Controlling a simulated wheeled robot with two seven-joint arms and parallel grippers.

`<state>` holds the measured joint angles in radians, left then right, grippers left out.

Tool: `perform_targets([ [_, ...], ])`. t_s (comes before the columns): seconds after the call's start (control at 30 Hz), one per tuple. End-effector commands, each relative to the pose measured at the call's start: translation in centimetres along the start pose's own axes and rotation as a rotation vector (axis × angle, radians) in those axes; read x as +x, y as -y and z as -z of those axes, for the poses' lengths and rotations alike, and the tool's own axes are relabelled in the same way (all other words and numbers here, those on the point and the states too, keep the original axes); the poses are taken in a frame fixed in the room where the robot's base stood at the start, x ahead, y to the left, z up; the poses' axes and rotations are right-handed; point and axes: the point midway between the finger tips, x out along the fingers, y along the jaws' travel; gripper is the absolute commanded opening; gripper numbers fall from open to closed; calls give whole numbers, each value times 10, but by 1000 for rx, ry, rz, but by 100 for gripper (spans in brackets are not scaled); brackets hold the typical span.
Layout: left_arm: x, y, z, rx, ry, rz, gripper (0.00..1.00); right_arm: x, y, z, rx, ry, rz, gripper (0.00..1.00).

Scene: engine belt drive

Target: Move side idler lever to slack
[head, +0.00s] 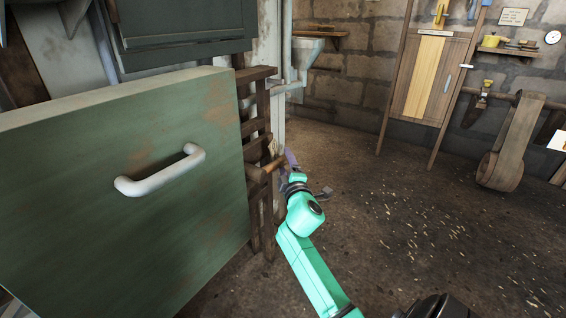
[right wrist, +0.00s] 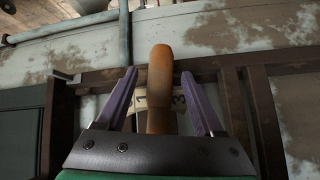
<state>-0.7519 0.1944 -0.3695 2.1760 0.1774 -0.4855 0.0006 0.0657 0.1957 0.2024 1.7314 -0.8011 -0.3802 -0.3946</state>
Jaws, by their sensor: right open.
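The side idler lever's wooden handle (right wrist: 160,88) stands between the two purple fingers of my right gripper (right wrist: 160,73) in the right wrist view. The fingers are open, with a gap on both sides of the handle. A pale number plate (right wrist: 178,101) shows behind the handle, with a 1 on its left and a 3 on its right; the middle is covered by the handle. In the head view my right gripper (head: 288,160) is at the brown handle (head: 273,165), beside a wooden frame. My left gripper is not in view.
A large green panel (head: 90,180) with a white handle (head: 160,171) fills the left. The dark wooden frame (head: 260,150) stands close to my right gripper. A wooden board (head: 428,75) and a hanging belt (head: 510,145) are at the right. The floor (head: 400,210) there is mostly clear.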

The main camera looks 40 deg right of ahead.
Motion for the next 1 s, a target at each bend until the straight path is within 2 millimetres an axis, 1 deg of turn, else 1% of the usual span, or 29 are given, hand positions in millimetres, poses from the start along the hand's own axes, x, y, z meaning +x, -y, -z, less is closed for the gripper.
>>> perform_targets([
  [0.03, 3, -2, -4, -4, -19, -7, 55, 9, 2, 0, 0, -1, -1, 69],
  [0.13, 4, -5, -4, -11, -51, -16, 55, 21, 1, 0, -1, -1, -1, 69],
  [0.23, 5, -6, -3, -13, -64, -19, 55, 25, 1, 0, 1, -1, 0, 69],
  [0.4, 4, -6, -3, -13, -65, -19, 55, 25, 0, 0, 1, -1, 1, 69],
  [0.43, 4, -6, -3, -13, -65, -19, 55, 25, 0, 0, 1, -1, 1, 65],
  [0.47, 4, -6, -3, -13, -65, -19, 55, 25, 1, 0, 1, -1, 1, 54],
  [0.5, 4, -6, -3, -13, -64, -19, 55, 25, 1, 0, 1, -1, 1, 39],
  [0.57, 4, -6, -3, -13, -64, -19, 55, 25, 1, 0, 0, -1, 1, 16],
  [0.6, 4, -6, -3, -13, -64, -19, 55, 25, 1, 0, 0, -1, 1, 0],
  [1.0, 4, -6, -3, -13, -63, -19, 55, 24, 1, 0, 0, -1, 1, 0],
])
